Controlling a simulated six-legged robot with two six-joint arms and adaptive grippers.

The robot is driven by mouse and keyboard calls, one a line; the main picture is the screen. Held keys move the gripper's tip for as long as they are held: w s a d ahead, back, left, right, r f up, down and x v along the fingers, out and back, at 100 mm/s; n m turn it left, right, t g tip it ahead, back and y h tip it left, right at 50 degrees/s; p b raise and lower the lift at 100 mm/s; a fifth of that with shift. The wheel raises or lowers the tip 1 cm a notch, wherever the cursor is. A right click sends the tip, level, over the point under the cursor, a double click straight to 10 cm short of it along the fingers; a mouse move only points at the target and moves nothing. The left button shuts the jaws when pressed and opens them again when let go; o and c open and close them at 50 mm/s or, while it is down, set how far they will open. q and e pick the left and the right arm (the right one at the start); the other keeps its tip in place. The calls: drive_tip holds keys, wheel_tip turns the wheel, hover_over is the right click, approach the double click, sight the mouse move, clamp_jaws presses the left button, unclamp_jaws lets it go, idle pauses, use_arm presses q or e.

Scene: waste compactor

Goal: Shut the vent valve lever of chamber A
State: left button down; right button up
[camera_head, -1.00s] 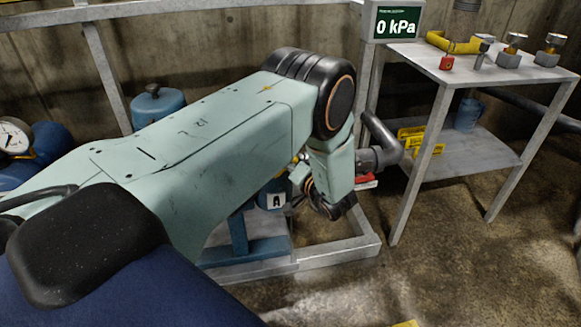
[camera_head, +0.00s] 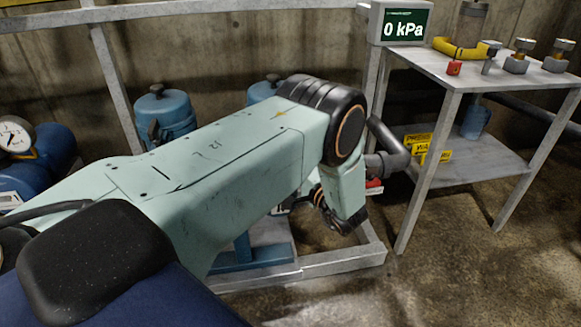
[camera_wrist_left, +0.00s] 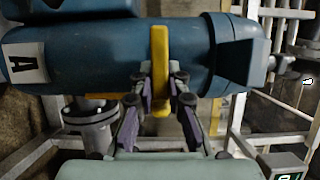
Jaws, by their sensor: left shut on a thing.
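Chamber A, a blue cylinder with a white label "A" (camera_wrist_left: 25,62), lies across the left wrist view. An upright yellow bar (camera_wrist_left: 160,65), which looks like the vent valve lever, stands in front of the cylinder. My left gripper (camera_wrist_left: 160,82) is shut on this bar, one finger on each side. In the head view my left gripper (camera_head: 328,212) is low behind my forearm, near the grey frame. My forearm hides most of chamber A and the lever there. My right gripper is not in view.
A grey pipe elbow (camera_head: 393,150) is close to the right of my left wrist. A metal table (camera_head: 497,68) with fittings stands at the right. A display (camera_head: 403,24) reads 0 kPa. Blue tanks (camera_head: 163,112) stand behind my forearm. Floor at the lower right is clear.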

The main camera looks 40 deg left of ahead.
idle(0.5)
use_arm(q)
drive_tip(key=c, duration=1.3)
unclamp_jaws()
drive_tip(key=shift+d, duration=0.1)
drive_tip(key=v, duration=1.1)
drive_tip(key=shift+d, duration=0.35)
drive_tip(key=shift+s, duration=0.15)
